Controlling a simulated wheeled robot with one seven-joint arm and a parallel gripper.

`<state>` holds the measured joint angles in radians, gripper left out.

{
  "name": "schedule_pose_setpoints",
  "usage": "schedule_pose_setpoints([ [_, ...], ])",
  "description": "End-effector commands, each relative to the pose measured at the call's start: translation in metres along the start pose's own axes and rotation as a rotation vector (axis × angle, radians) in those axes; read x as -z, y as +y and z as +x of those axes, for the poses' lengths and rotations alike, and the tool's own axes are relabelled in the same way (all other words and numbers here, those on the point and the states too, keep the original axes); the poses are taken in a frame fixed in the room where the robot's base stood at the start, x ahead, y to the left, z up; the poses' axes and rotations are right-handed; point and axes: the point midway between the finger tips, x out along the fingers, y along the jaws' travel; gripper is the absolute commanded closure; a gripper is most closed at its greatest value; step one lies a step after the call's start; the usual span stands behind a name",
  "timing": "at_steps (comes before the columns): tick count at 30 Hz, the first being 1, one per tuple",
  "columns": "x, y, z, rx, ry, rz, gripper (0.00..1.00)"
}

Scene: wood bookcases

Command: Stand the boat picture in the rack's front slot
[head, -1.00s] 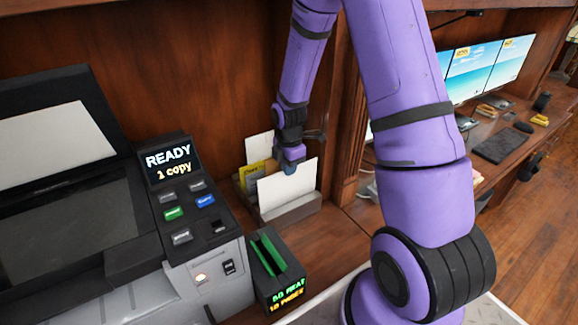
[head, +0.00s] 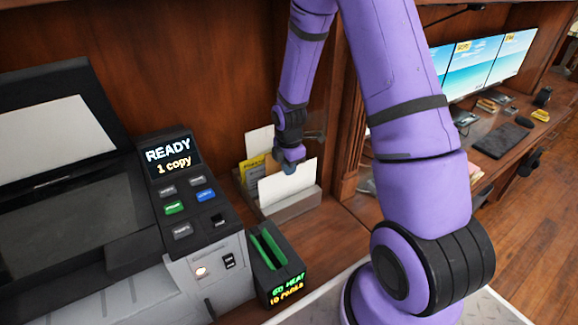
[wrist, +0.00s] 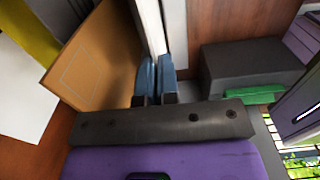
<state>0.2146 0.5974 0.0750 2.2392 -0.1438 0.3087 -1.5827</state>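The picture (head: 288,184) is a thin card that shows a plain white side in the head view; no boat is visible on it. My gripper (head: 290,168) is shut on its top edge. In the wrist view the blue fingers (wrist: 155,75) pinch the card, seen nearly edge-on (wrist: 148,22). The card is upright at the front of the rack (head: 297,207), its lower edge at the rack's front wall. I cannot tell whether it rests on the slot floor. Other sheets stand behind it, a white one (head: 259,141) and a yellow one (head: 253,170).
A copier with a READY panel (head: 168,156) stands left. A dark box with a green slot (head: 269,252) stands just in front of the rack, also in the wrist view (wrist: 255,68). A wooden upright (head: 347,140) is close right of the rack. A tan sheet (wrist: 92,62) lies beside my fingers.

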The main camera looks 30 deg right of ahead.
Motion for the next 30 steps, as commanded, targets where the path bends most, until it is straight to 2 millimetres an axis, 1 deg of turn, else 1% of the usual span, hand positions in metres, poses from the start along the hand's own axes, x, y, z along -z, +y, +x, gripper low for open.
schedule_pose_setpoints([
  [1, 0.000, 0.000, 0.001, 0.000, 0.000, 0.000, 1.00],
  [3, 0.000, 0.000, 0.001, 0.000, 0.000, 0.000, 0.82],
  [5, 0.000, 0.000, 0.001, 0.000, 0.000, 0.000, 0.68],
  [13, 0.000, 0.000, 0.000, 0.000, 0.000, 0.000, 0.68],
  [17, 0.000, 0.000, -0.006, -0.001, 0.000, 0.000, 0.68],
  [20, 0.000, 0.001, -0.018, -0.003, 0.000, 0.001, 0.68],
  [30, -0.001, 0.001, -0.077, -0.004, -0.001, 0.001, 0.68],
])
